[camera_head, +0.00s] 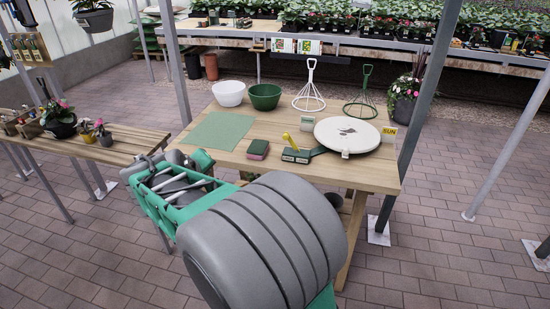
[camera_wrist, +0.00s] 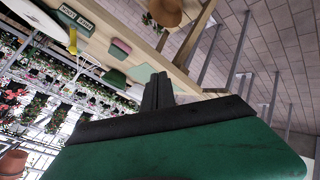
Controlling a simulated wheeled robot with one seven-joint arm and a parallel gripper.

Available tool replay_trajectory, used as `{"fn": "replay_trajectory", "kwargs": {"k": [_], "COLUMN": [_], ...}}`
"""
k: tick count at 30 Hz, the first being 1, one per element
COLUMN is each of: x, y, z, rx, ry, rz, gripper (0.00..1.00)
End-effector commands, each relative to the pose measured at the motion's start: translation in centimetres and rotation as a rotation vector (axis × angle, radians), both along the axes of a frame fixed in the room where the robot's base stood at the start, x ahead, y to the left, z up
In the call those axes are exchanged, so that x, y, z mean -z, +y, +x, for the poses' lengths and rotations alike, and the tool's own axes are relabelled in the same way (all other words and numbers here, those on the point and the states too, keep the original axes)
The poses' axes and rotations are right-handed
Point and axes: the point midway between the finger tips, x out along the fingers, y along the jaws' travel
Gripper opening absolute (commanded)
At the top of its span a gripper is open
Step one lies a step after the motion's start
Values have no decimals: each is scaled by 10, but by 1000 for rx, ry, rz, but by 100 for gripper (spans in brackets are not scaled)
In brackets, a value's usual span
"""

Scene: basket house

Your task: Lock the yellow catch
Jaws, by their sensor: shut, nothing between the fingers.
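The yellow catch (camera_head: 289,140) is a slim yellow lever that stands tilted up from a dark green block (camera_head: 297,156) on the wooden table. The block lies beside a round pale disc (camera_head: 347,135). In the wrist view the yellow catch (camera_wrist: 73,41) shows at the upper left, next to the green block (camera_wrist: 75,16), well away from my fingers. My gripper (camera_wrist: 157,88) is shut and empty, with its dark fingers together. In the head view my arm reaches toward the table's front left, and the fingertips cannot be made out clearly.
On the table (camera_head: 362,176) are a pink-and-green sponge (camera_head: 258,149), a green mat (camera_head: 217,131), a white bowl (camera_head: 228,94), a green bowl (camera_head: 265,97) and two wire stands. A metal post (camera_head: 424,95) rises at the right. A side bench (camera_head: 105,151) with plants stands left.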

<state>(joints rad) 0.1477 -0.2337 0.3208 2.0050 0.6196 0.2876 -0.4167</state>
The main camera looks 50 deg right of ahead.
Motion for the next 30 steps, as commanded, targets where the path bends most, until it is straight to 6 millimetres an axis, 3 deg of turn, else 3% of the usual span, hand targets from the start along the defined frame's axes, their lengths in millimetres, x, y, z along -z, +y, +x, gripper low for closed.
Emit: {"fn": "replay_trajectory", "kwargs": {"k": [1,3,6,9,12,22,30], "x": [42,42,34,22,15,15,19], "y": [-54,-112,-158,-173,-176,-183,-234], "z": [6,4,-4,-10,-11,-9,0], "rx": [57,117,169,192,197,197,199], "ry": [23,76,168,223,235,231,231], "rz": [-167,-402,-646,-763,-787,-781,-780], "gripper": [0,0,0,0,0,0,0]}}
